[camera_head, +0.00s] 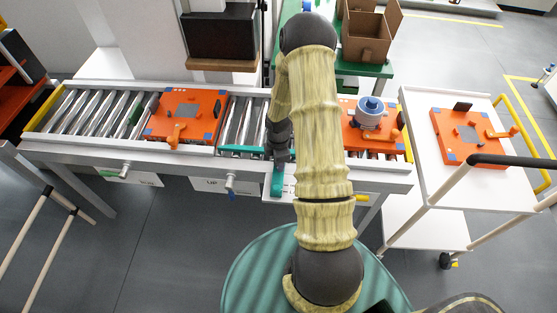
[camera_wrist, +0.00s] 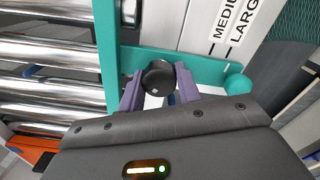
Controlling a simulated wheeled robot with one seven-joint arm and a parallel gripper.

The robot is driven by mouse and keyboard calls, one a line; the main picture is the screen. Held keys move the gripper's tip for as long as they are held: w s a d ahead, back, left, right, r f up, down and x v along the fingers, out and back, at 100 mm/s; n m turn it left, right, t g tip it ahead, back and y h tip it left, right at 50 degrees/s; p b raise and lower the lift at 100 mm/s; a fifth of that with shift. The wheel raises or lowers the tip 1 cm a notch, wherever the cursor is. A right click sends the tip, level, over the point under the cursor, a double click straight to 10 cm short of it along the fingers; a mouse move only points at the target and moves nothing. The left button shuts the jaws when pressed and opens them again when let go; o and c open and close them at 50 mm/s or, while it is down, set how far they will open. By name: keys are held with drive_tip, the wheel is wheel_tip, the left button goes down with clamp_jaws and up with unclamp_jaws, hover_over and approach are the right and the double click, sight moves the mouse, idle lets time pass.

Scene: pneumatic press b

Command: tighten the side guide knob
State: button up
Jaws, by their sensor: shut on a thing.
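The side guide knob (camera_wrist: 158,77) is a round black knob with a small white mark. It sits on a teal bracket (camera_wrist: 180,60) of the side guide in the wrist view. My gripper (camera_wrist: 159,88) has its two purple fingers on either side of the knob and is shut on it. In the head view, the teal side guide (camera_head: 243,149) lies along the front of the roller conveyor, and a teal arm (camera_head: 277,180) hangs over its front rail. My arm hides the knob and most of my gripper there.
A label (camera_wrist: 232,28) with partly visible size words is beside the knob. An orange fixture plate (camera_head: 185,116) sits on the rollers at left. Another plate (camera_head: 360,140) with a blue-topped part is at right. A white cart (camera_head: 480,185) carries a third.

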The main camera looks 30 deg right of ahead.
drive_tip(key=m, duration=0.6)
drive_tip(key=shift+w+m, duration=0.1)
drive_tip(key=shift+m, duration=0.2)
drive_tip(key=m, duration=0.5)
drive_tip(key=shift+d+r+m, duration=0.1)
drive_tip(key=shift+d+m, duration=0.05)
drive_tip(key=shift+m, duration=0.15)
drive_tip(key=shift+w, duration=0.1)
drive_tip(key=o, duration=1)
drive_tip(key=shift+c, duration=0.2)
wheel_tip(320, 180, up, 17)
drive_tip(key=shift+r+b, duration=0.2)
drive_tip(key=shift+b, duration=0.2)
